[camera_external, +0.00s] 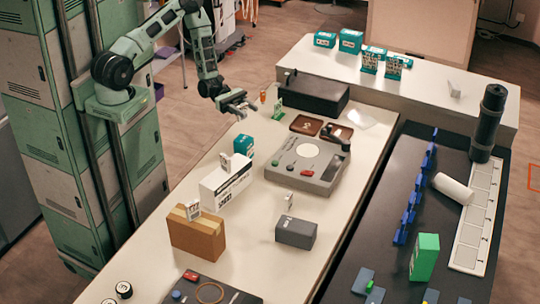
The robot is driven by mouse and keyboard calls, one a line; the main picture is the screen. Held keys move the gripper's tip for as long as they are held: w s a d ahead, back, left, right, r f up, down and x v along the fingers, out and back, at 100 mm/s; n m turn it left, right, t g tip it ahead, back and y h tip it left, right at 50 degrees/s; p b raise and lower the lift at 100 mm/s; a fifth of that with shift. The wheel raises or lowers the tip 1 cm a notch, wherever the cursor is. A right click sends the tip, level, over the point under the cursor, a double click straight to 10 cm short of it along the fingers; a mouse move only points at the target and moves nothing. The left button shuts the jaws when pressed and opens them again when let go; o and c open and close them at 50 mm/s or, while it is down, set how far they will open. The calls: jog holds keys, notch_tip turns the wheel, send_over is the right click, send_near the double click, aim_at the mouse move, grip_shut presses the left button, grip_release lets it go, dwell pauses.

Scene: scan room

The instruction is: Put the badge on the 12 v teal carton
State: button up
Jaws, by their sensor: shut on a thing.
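My gripper (250,106) hangs over the far left part of the white table, above table height. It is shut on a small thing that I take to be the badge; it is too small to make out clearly. A small orange thing (262,97) shows right at the fingertips, and I cannot tell if it is part of what is held. A teal carton (243,146) stands on the table below and in front of my gripper, behind the long white box. More teal cartons (350,41) stand on the back bench. The 12 V print cannot be read on any.
A white box (228,188), brown carton (198,236), grey box (296,232) and grey device (307,164) stand on the table. A black case (311,95) and a green upright card (278,108) are near my gripper. Bare tabletop lies between the boxes and the device.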

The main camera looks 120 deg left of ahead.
notch_tip(320, 180, down, 8)
jog(key=shift+f+p, duration=0.15)
jog(key=shift+p, duration=0.6)
jog(key=o, duration=1)
jog(key=shift+f, duration=0.1)
jog(key=shift+c, duration=0.2)
